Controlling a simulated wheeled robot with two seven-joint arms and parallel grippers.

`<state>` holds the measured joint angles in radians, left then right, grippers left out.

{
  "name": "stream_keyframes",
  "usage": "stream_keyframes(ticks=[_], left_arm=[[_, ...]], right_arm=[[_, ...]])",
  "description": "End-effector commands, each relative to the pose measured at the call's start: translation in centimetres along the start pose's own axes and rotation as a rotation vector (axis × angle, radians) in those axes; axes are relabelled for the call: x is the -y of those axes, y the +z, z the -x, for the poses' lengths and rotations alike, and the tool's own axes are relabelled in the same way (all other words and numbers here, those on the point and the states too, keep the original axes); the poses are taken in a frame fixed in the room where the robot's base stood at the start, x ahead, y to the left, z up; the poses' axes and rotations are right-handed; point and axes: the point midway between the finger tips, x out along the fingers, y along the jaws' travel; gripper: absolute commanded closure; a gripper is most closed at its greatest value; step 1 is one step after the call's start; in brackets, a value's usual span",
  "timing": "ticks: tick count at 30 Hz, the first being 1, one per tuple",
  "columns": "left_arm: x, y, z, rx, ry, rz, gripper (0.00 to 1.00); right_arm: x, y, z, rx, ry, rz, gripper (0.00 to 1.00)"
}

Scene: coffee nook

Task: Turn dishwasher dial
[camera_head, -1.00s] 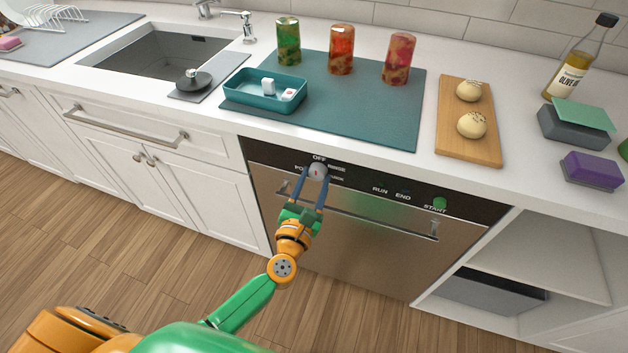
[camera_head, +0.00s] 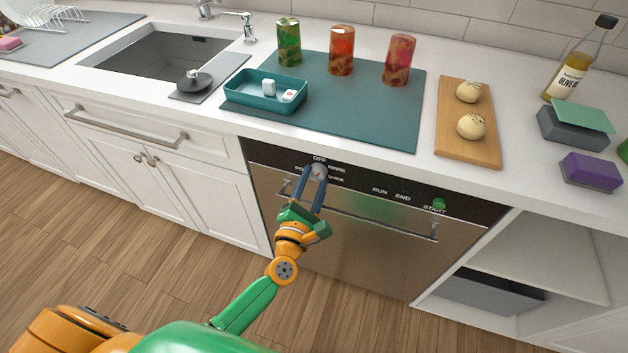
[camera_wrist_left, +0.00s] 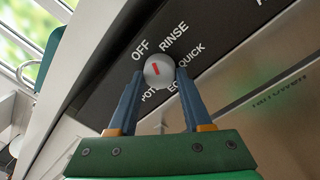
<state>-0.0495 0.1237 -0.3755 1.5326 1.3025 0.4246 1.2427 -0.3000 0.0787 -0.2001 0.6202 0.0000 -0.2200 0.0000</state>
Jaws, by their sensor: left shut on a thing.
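The dishwasher (camera_head: 350,244) has a steel front with a black control panel along its top. Its round grey dial (camera_head: 319,171) sits among the words OFF, RINSE, QUICK and others. My left gripper (camera_head: 315,176) is shut on the dial, one blue finger on each side. In the left wrist view the dial (camera_wrist_left: 158,70) carries a red mark, tilted and pointing up to the left, near the side of the word OFF. The left gripper (camera_wrist_left: 157,82) looks rolled relative to the panel lettering. My right gripper is not in view.
A green START button (camera_head: 439,204) is on the panel's right. The handle bar (camera_head: 370,217) runs below the panel. On the counter above are a teal tray (camera_head: 266,105), a wooden board (camera_head: 466,150) and a purple sponge (camera_head: 592,172). An open shelf (camera_head: 530,262) lies to the right.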

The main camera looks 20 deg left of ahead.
Motion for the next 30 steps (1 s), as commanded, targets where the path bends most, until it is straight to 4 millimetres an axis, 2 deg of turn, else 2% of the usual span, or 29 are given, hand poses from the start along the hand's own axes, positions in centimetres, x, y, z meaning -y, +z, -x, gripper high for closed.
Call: stream_keyframes(ticks=[30], left_arm=[[-0.4, 0.1, 0.0, 0.06, 0.015, -0.962, 1.0]], right_arm=[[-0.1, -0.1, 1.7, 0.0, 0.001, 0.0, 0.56]])
